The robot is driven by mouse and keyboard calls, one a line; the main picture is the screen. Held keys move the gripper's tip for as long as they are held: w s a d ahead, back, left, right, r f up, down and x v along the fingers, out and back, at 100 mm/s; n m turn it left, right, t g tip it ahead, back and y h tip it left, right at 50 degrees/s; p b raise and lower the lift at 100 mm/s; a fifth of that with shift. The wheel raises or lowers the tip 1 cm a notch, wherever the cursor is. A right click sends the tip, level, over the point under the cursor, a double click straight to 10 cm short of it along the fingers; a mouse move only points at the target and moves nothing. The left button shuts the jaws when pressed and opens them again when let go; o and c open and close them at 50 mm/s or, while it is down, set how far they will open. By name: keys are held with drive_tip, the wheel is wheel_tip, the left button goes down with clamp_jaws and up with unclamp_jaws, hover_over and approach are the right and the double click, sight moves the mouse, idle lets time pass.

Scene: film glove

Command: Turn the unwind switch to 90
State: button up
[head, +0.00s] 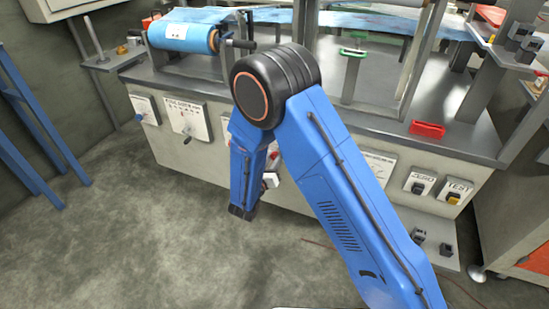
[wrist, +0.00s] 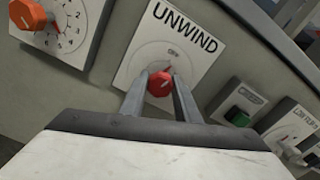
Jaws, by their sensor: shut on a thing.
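The pointer leans up and to the right, near the OFF mark above the knob. My gripper (wrist: 160,90) is shut on the knob, one grey finger on each side of it. In the head view my blue arm hides the knob, and my gripper (head: 271,180) shows only in part beside the machine's front panel.
A green button (wrist: 239,118) sits right of the switch. In the head view, a blue film roll (head: 185,37) lies on the machine top, and the floor (head: 130,250) in front is clear.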

drive_tip(key=m, duration=1.1)
drive_tip(key=shift+m, duration=1.8)
drive_tip(key=o, duration=1)
drive_tip(key=shift+o, duration=0.2)
drive_tip(key=shift+s+a, duration=0.1)
drive_tip(key=shift+s, duration=0.05)
drive_tip(key=v, duration=1.7)
